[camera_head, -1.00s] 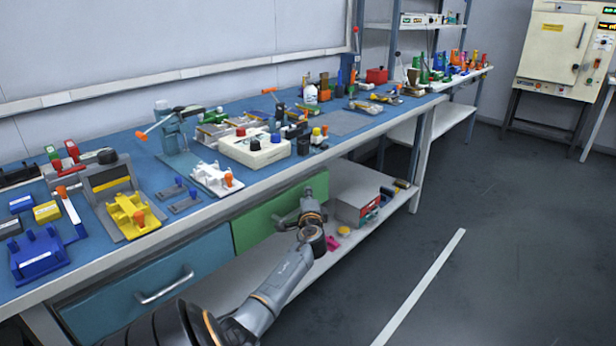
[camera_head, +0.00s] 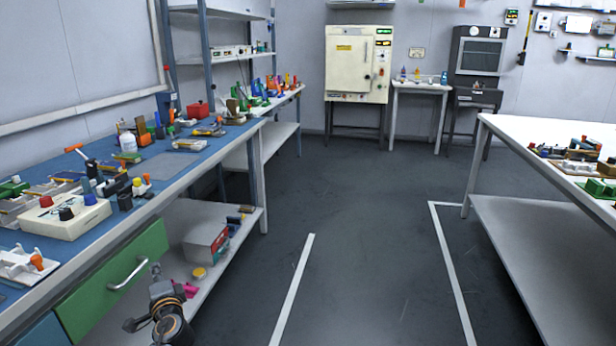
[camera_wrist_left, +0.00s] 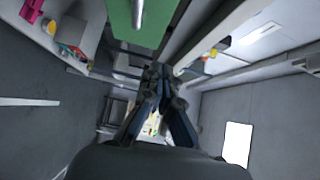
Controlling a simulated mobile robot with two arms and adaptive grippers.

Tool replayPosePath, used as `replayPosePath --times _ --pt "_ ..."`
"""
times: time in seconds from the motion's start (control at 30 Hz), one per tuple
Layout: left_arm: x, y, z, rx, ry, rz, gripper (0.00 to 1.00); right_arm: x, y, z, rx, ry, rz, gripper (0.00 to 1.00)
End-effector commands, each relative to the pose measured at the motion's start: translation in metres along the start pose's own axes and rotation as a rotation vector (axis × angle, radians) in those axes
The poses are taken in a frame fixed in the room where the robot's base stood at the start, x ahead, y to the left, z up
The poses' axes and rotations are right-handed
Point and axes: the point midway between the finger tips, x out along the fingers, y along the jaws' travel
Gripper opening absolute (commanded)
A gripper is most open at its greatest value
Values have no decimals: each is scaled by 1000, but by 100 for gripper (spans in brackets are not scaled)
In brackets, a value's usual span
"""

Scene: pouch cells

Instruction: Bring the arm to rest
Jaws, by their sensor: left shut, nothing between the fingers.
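My left arm (camera_head: 168,312) shows at the bottom of the head view, in front of the bench's green drawer (camera_head: 112,282). Its gripper (camera_wrist_left: 157,74) shows in the left wrist view, with the dark fingers together and nothing between them. The gripper is apart from the bench, close to the green drawer front in that view. My right gripper is in neither view.
The blue-topped bench (camera_head: 150,172) on the left carries fixtures and a white box with knobs (camera_head: 66,216). A grey box (camera_head: 205,246) stands on its lower shelf. A white table (camera_head: 545,135) stands at right. The floor between (camera_head: 365,250) is clear.

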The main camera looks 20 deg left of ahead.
Motion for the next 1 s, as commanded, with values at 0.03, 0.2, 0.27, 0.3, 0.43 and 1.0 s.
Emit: replayPosePath --times 0.03,0.2,0.27,0.3,0.43,1.0 --pt "0 0 0 0 0 0 0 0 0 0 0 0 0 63" --pt "-17 18 -6 -47 11 56 0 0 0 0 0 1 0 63" --pt "-35 37 -12 -97 19 118 0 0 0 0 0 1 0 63" --pt "-52 52 -17 -139 24 175 0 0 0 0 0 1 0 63" --pt "-126 112 -34 -285 31 423 0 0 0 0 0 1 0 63" --pt "-421 212 -56 -501 -61 1308 0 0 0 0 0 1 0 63"
